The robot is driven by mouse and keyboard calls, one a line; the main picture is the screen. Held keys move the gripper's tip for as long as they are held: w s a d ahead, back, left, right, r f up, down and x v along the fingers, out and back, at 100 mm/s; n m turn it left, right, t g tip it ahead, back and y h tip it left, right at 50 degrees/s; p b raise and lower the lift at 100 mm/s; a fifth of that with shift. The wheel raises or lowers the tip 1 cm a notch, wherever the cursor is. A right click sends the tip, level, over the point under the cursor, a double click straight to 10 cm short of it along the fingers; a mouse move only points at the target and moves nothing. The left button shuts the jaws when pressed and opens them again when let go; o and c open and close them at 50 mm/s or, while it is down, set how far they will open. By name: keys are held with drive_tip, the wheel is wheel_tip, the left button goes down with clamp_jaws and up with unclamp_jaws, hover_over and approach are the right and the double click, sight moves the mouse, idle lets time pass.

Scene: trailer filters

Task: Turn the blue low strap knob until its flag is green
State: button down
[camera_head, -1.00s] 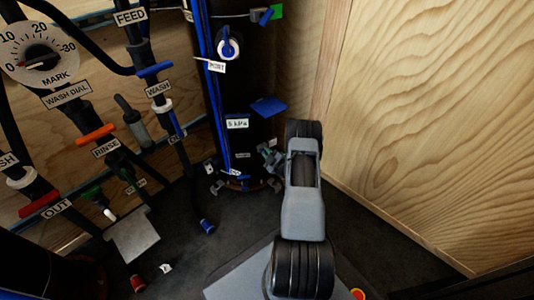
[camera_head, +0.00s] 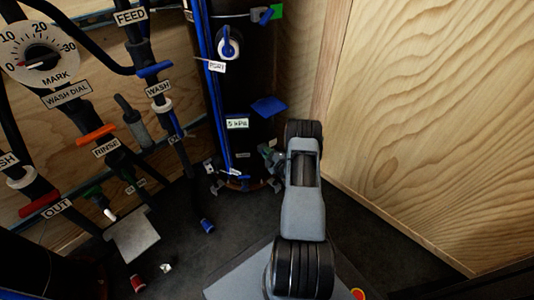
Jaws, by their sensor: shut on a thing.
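A tall black cylinder (camera_head: 228,100) with blue stripes stands at the back centre. Near its base is a low strap with small brackets (camera_head: 217,186). The blue low strap knob cannot be made out; my arm and gripper seem to cover it. My gripper (camera_head: 268,155) is at the right side of the cylinder's lower part, small and partly hidden by my arm. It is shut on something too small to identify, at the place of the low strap. No flag at the low strap can be made out. Higher up, another blue knob (camera_head: 266,16) has a green flag (camera_head: 277,11) beside it.
A dial (camera_head: 38,52) is at the upper left. A plywood wall (camera_head: 430,110) closes off the right. A blue plate (camera_head: 268,107) sticks out from the cylinder above my gripper.

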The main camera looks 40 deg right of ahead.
drive_tip(key=c, duration=1.2)
unclamp_jaws()
drive_tip(key=shift+o, duration=0.2)
drive_tip(key=s+p, duration=0.4)
drive_tip(key=s, duration=1)
drive_tip(key=shift+p, duration=0.35)
